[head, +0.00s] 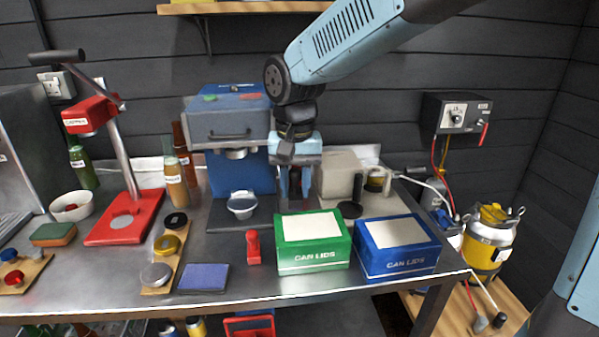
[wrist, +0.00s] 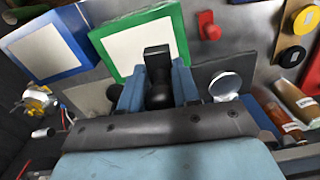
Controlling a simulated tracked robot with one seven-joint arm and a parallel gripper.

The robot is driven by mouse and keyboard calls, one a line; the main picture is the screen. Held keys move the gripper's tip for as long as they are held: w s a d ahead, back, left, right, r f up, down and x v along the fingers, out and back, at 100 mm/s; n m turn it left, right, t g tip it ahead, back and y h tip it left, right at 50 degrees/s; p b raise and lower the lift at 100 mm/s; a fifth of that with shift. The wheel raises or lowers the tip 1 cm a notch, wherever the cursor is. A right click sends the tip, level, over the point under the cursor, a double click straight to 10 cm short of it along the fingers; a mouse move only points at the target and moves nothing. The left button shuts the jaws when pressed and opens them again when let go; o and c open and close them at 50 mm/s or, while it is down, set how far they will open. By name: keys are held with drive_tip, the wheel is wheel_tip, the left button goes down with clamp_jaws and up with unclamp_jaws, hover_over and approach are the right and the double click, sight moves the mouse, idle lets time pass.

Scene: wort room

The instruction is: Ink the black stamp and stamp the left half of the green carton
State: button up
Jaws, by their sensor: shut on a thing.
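My gripper (head: 294,195) is above the back of the bench, behind the green carton in the head view. In the wrist view my gripper (wrist: 158,88) is shut on the black stamp (wrist: 157,58). The green carton (head: 313,261) stands near the front edge with a blank white top. In the wrist view the green carton (wrist: 108,48) is just beyond the stamp, and its white top shows no mark. A blue ink pad (head: 203,278) lies flat at the front, left of the carton. In the head view the stamp is mostly hidden by the fingers.
A red stamp (head: 253,247) stands between pad and green carton. A blue carton (head: 397,249) is close on the right. A wooden strip (head: 164,262) with round discs lies left of the pad.

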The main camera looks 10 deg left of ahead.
drive_tip(key=shift+a+f, duration=0.15)
drive_tip(key=shift+f, duration=0.1)
drive_tip(key=shift+w+f, duration=0.1)
drive_tip(key=shift+f, duration=2.65)
drive_tip(key=shift+f, duration=0.55)
drive_tip(key=shift+r, duration=0.1)
drive_tip(key=shift+r, duration=3.45)
